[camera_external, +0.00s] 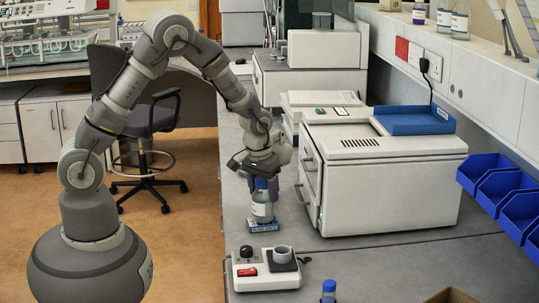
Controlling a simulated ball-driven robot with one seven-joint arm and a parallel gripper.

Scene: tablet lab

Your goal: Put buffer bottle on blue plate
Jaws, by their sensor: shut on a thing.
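The buffer bottle (262,208) is a clear bottle with a blue upper part, standing upright at the blue plate on the grey bench. My gripper (264,182) points down from above and is shut on the bottle's top. The blue plate (264,228) is small and flat with white lettering on its front edge. The bottle's base is over the plate. Whether it touches the plate is too small to tell. The fingertips are partly hidden against the bottle's blue top.
A white instrument (385,190) stands close right of the bottle. In front is a small white mixer-like device (266,270). A blue-capped tube (328,290) and a cardboard box (450,296) are at the bottom edge. Blue bins (497,190) hang at right. Bare bench lies at front right.

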